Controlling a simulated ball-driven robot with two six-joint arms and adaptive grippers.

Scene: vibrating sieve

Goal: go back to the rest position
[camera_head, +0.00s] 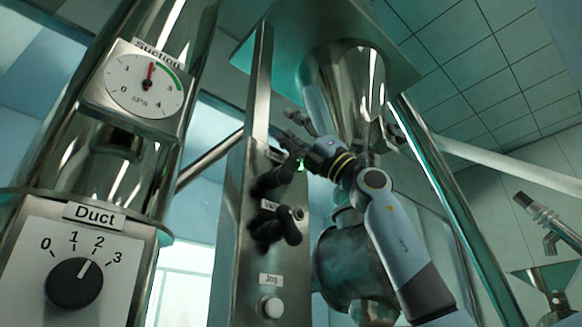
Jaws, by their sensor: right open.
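My right gripper (294,148) is at the upper part of a tall metal control panel (232,245), its arm coming in from the lower right. Its jaws are open, close to a black lever handle (272,183) on the panel. I cannot tell whether they touch it. A second black handle (278,228) sits lower on the panel, and a pale round button (271,306) is under the "Jog" label. My left gripper is not in view.
A steel hopper (345,85) stands behind my right arm. At left, a duct column carries a suction gauge (144,84) and a Duct dial (75,282) pointing near 2. A slanted metal post (452,205) stands right of the arm. A metal funnel (548,280) is at the lower right.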

